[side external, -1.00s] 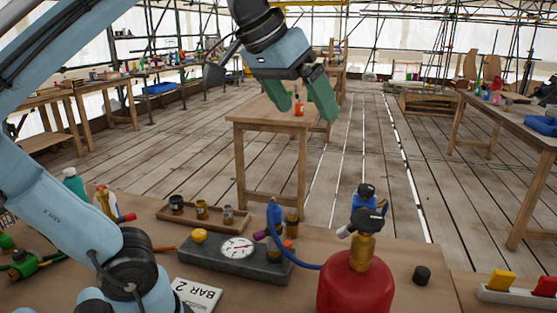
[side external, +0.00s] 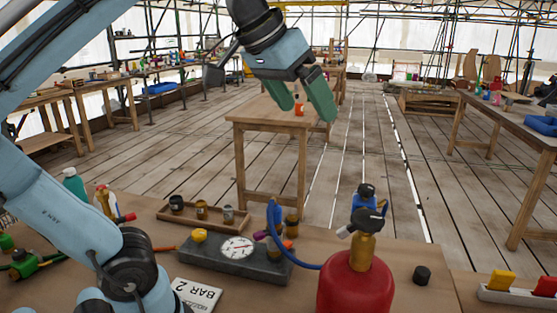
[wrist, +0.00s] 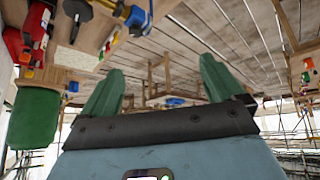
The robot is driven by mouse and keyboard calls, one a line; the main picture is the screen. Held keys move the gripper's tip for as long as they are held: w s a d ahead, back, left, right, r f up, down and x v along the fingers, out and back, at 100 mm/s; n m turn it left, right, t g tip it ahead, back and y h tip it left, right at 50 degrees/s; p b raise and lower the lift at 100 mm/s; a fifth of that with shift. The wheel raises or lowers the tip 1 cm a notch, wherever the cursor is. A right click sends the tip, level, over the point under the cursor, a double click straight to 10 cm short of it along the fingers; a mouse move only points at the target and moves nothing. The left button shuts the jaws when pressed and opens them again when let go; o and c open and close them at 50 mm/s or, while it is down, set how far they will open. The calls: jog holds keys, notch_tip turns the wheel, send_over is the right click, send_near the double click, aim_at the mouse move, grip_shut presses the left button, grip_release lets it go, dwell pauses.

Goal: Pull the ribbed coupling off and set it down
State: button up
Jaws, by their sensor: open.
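My gripper (side external: 309,112) is open and empty, with two green fingers held high in the air, well above the bench. Its fingers also show in the wrist view (wrist: 162,66), with nothing between them. A grey block with a round dial gauge (side external: 238,247) stands on the bench. Small brass and dark fittings (side external: 291,224) and a blue hose (side external: 274,216) stand at the block's right end. Which part is the ribbed coupling is too small to tell.
A red gas bottle (side external: 352,285) with a brass valve stands right of the block. A wooden tray (side external: 228,221) of small pots lies behind it. A sign (side external: 196,295) lies in front. A black cap (side external: 422,275) sits on the right. Bare bench lies between bottle and cap.

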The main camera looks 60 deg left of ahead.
jog(key=shift+f, duration=0.2)
jog(key=shift+c, duration=1.2)
jog(key=a+f+n+g, duration=0.1)
jog(key=f, duration=0.1)
jog(key=a+f+n+g, duration=0.1)
jog(key=f, duration=0.1)
jog(key=w+a+f+n+g, duration=0.1)
jog(key=f, duration=0.2)
jog(key=shift+w+a, duration=0.1)
jog(key=shift+a, duration=0.15)
jog(key=c, duration=0.4)
jog(key=shift+o, duration=0.2)
jog(key=n+g, duration=0.4)
jog(key=n, duration=0.1)
send_over(274, 204)
notch_tip(274, 204, down, 8)
jog(key=shift+a+f, duration=0.1)
jog(key=shift+f, duration=0.05)
jog(key=shift+f, duration=4.5)
grip_shut()
